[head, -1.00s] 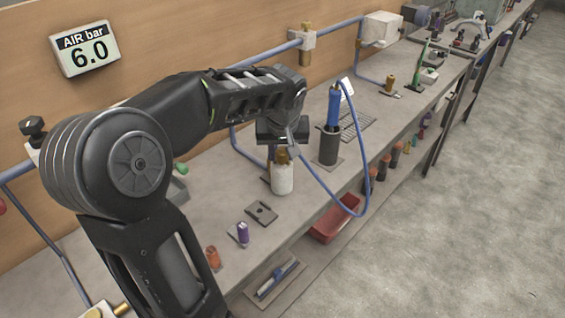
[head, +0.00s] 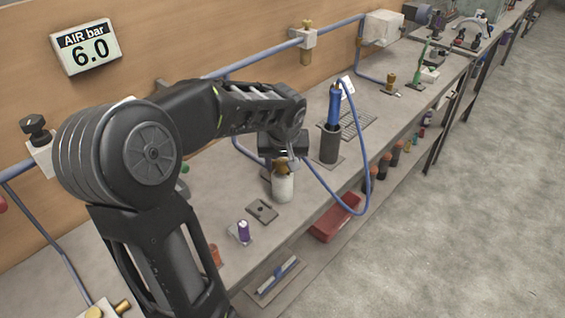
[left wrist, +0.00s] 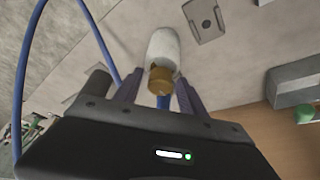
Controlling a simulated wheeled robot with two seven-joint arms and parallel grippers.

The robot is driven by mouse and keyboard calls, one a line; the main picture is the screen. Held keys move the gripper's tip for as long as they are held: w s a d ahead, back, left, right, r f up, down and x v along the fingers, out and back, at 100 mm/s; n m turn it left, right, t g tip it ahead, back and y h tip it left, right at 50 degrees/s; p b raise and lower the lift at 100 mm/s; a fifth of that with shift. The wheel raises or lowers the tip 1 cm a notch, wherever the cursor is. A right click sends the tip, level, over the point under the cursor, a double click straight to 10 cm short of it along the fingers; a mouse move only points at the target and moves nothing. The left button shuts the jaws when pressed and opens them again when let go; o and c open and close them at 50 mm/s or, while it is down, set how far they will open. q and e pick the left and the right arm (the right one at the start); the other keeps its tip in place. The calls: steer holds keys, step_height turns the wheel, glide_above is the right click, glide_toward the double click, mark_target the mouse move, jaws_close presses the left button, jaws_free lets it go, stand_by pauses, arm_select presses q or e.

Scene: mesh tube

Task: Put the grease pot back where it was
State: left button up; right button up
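The grease pot is a white jar (head: 283,187) with a brass-coloured cap, near the middle of the bench (head: 215,190) in the head view. My left gripper (head: 281,163) is above it, pointing down, with its fingers at the cap. In the left wrist view the brass cap (left wrist: 160,80) lies between the two dark fingers, with the white body beyond it; the fingers look closed on the cap. The pot looks close to upright; I cannot tell whether its base touches the bench. My right gripper is not in view.
A dark flat plate with a hole (head: 262,211) lies just in front of the pot. A blue tool in a dark holder (head: 330,145) stands to the right, its blue hose looping past the bench edge. A purple-topped item (head: 243,231) stands nearer. A red bin (head: 335,218) is below.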

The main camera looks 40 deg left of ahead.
arm_select(q)
steer(key=shift+r, duration=0.1)
steer(key=shift+r, duration=0.15)
steer(key=v, duration=1.1)
steer(key=shift+s+d+r+b, duration=0.15)
steer(key=shift+s+r+b, duration=0.05)
steer(key=shift+r+b, duration=0.2)
steer(key=shift+f, duration=0.1)
steer(key=w+d+f+m+h, duration=0.3)
steer(key=d+f, duration=0.7)
steer(key=f, duration=0.4)
steer(key=w+d+f+m+h, duration=0.2)
steer(key=d+f+m, duration=0.1)
steer(key=d+f, duration=0.9)
steer(key=s+d+f+g+h, duration=0.1)
steer(key=s+d+f, duration=0.5)
steer(key=s+f, duration=0.3)
steer(key=s+d+f+m+g+h, duration=0.1)
steer(key=s+d+f, duration=0.6)
steer(key=f, duration=0.5)
steer(key=s, duration=0.2)
steer(key=shift+s+d, duration=0.15)
steer(key=shift+s, duration=0.15)
